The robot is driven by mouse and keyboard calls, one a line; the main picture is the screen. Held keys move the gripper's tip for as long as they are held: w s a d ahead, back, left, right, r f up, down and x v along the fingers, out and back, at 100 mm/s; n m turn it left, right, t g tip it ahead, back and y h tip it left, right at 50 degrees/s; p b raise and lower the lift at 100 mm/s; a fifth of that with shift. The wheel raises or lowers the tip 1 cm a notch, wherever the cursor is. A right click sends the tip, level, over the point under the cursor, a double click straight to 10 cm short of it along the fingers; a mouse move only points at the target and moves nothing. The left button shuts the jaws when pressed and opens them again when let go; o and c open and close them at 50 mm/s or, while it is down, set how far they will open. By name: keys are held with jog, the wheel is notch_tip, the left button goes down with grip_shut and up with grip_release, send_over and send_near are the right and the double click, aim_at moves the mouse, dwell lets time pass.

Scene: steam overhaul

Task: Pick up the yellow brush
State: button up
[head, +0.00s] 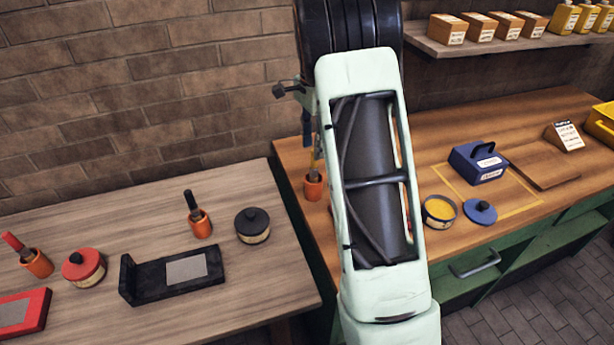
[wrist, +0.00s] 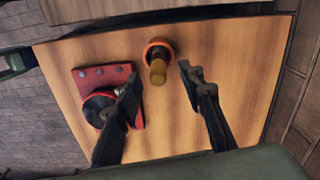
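The yellow brush (wrist: 157,72) stands handle up in an orange cup (wrist: 154,46) in the wrist view. Its handle looks tan-yellow there and its lower end is hidden in the cup. My gripper (wrist: 159,80) is open and empty, with one finger on each side of the handle and gaps to both. I cannot tell how far the fingertips are above the wood. In the head view the orange cup (head: 313,187) is at the left end of the right bench, partly beside my arm, which hides most of my gripper.
A red block with a black round part (wrist: 103,98) lies close left of the cup in the wrist view. A blue box (head: 478,163), a yellow-filled tin (head: 438,210) and its blue lid (head: 480,211) stand right of my arm. The left bench (head: 110,222) holds red and black items.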

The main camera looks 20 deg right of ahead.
aim_at(314, 168)
notch_tip(314, 168, down, 8)
jog(key=shift+s+d+f+p, duration=0.15)
jog(key=shift+f+p, duration=0.05)
jog(key=shift+p, duration=0.45)
grip_shut()
